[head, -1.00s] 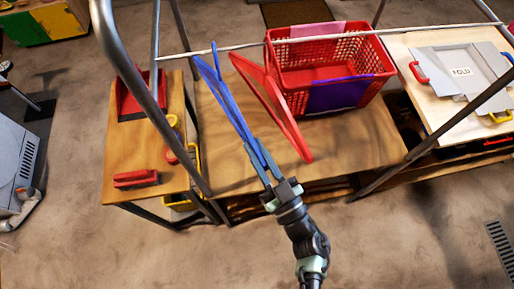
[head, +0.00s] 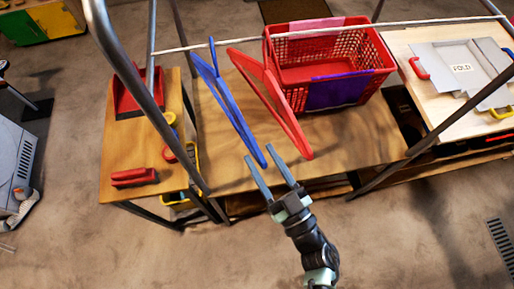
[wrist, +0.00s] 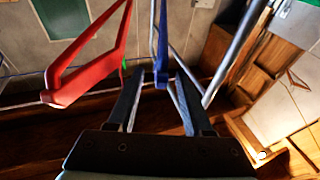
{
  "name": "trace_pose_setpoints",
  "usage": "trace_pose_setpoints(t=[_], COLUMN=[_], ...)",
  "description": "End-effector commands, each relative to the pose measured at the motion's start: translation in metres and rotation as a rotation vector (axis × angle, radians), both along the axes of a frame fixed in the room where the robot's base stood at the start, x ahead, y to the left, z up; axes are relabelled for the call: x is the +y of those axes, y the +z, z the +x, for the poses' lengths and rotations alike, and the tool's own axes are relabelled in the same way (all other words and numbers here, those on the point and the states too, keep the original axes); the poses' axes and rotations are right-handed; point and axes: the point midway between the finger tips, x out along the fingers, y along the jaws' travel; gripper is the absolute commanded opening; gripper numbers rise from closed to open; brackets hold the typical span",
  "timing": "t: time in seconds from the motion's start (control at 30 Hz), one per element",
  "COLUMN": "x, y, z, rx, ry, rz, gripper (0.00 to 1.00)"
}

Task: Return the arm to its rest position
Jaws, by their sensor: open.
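My gripper (head: 268,170) is open and empty, with its two fingers apart, just in front of the wooden bench. In the wrist view my gripper (wrist: 158,92) points toward the hangers. A blue hanger (head: 230,108) hangs from the white line, its lower end just beyond my fingertips. It also shows in the wrist view (wrist: 162,50), beyond the gap between the fingers. A red hanger (head: 275,105) hangs to its right, apart from my fingers. In the wrist view the red hanger (wrist: 95,45) is at the left.
A red basket (head: 330,65) with purple and pink cloths over its rim stands on the bench (head: 345,140). A metal frame (head: 130,80) and the white line (head: 420,25) surround the hangers. A fold board (head: 455,75) is at right. The floor in front is clear.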

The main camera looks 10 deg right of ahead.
Motion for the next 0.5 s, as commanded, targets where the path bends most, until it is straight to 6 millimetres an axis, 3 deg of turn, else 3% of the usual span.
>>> trace_pose_setpoints(t=[0.03,0.3,0.5], x=[-0.004,-0.023,-0.031], y=[-0.009,-0.022,-0.025], z=[-0.012,-0.064,-0.085], rx=[0.004,0.003,0.001], ry=[-0.001,0.0,0.0], rz=[-0.001,-0.001,-0.001], gripper=[0.51,0.51,0.51])
